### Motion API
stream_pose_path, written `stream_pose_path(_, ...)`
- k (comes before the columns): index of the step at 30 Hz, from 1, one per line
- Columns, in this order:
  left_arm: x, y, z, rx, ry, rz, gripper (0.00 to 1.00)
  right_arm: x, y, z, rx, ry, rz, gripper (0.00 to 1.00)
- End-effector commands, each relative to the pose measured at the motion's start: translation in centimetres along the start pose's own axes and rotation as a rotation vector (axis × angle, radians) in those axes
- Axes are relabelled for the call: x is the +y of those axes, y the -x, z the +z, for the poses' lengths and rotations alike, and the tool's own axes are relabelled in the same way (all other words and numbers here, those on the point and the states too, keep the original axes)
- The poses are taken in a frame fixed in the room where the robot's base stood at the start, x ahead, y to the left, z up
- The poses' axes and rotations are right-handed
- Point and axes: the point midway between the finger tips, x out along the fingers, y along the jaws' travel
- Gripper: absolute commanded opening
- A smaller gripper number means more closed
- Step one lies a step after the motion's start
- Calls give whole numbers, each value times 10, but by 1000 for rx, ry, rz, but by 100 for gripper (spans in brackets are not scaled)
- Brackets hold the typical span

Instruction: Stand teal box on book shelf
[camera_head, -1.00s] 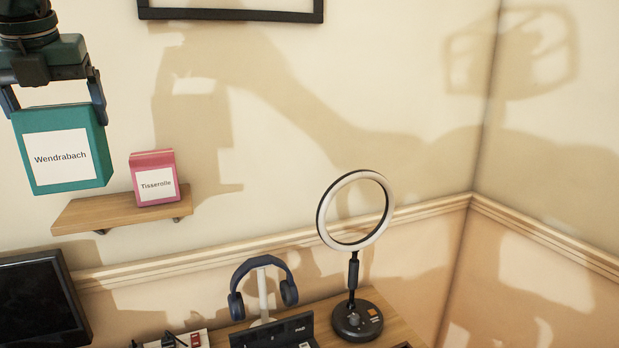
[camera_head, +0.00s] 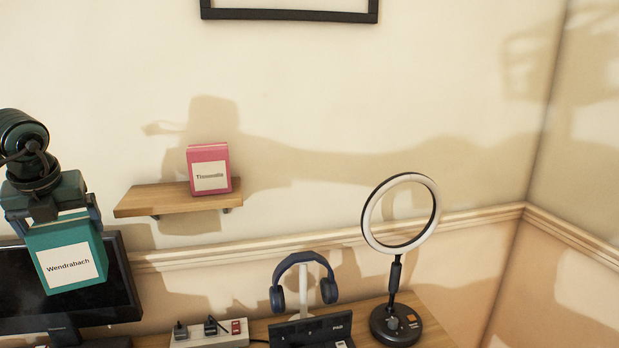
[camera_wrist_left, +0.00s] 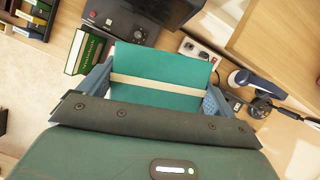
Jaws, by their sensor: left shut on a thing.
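The teal box (camera_head: 103,250), with a white label reading "Wendrabach", hangs in my left gripper (camera_head: 60,215), which is shut on it. The box is slightly tilted in the head view. It appears left of and below the wooden wall shelf (camera_head: 150,201), apart from it, in front of the monitor. In the left wrist view the teal box (camera_wrist_left: 165,68) sits between both fingers, with a pale band across it. A pink box (camera_head: 207,155) stands upright at the shelf's right end; the left part of the shelf is bare. My right gripper is not in view.
A black monitor (camera_head: 122,285) stands behind the held box. On the desk are a power strip (camera_head: 210,334), headphones on a stand (camera_head: 303,285) and a ring light (camera_head: 397,300). A black frame (camera_head: 290,15) hangs above. In the left wrist view a green book (camera_wrist_left: 84,52) lies beyond the gripper.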

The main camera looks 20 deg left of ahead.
Motion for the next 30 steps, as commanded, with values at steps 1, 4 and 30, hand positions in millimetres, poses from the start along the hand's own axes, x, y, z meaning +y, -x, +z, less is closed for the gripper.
stream_pose_path(1, 5, -15, -9, 8, 16, 1, 49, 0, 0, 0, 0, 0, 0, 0)
stream_pose_path(4, 14, -40, -25, 8, 46, 21, 49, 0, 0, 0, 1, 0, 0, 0)
stream_pose_path(30, 22, -165, -150, 0, 272, 116, 49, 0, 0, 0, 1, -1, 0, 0)
